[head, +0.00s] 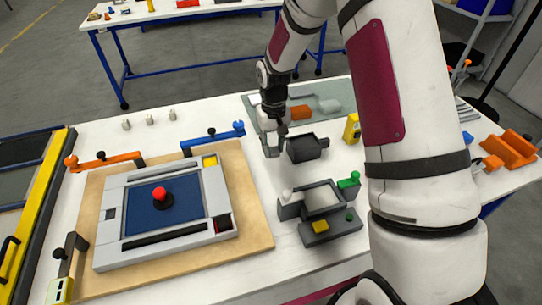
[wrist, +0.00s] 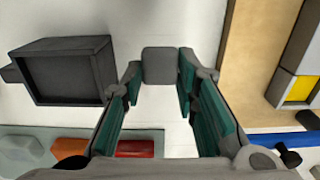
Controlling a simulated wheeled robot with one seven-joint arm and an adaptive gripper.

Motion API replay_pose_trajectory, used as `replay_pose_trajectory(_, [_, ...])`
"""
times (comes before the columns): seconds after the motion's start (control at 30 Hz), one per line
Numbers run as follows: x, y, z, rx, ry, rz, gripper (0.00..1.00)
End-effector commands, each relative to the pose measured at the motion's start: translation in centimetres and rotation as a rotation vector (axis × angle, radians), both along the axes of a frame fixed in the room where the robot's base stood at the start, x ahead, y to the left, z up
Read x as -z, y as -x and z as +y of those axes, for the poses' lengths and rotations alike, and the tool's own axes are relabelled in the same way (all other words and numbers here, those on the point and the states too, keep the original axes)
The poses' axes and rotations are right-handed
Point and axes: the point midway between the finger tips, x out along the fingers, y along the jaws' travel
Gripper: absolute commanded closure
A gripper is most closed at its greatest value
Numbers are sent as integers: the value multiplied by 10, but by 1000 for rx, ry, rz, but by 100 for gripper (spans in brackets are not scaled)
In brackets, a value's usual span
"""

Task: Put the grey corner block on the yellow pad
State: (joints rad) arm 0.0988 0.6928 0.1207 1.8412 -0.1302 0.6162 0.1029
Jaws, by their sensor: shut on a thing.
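My gripper (head: 270,138) points down over the white table, to the right of the wooden board. In the wrist view its fingertips (wrist: 161,75) are closed on the sides of the grey corner block (wrist: 160,65). The block is small and plain grey with rounded corners. In the head view my fingers partly hide it, and I cannot tell its height above the table. The yellow pad (head: 210,161) is a small square at the far right corner of the grey frame, left of my gripper. It also shows in the wrist view (wrist: 299,90), with nothing on it.
The grey frame (head: 108,235) lies on a wooden board (head: 258,240) with a blue clamp (head: 213,138) and an orange clamp (head: 103,161) at its back edge. A dark tray (head: 306,149) stands right of my gripper. Grey fixtures (head: 333,230) stand nearer. White table shows between.

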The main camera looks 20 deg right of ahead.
Motion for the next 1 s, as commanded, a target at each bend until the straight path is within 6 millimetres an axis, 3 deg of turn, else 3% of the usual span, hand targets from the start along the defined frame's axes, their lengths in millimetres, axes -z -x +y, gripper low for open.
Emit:
replay_pose_trajectory(0.47, [48, 0, 0, -1, 1, 0, 94])
replay_pose_trajectory(0.87, [54, -1, 0, 0, 0, 0, 94])
replay_pose_trajectory(0.9, [53, 0, 0, 0, 0, -1, 63])
replay_pose_trajectory(0.97, [53, 0, 0, 0, 0, -1, 52])
replay_pose_trajectory(1.0, [53, 0, 0, 0, 0, -1, 52])
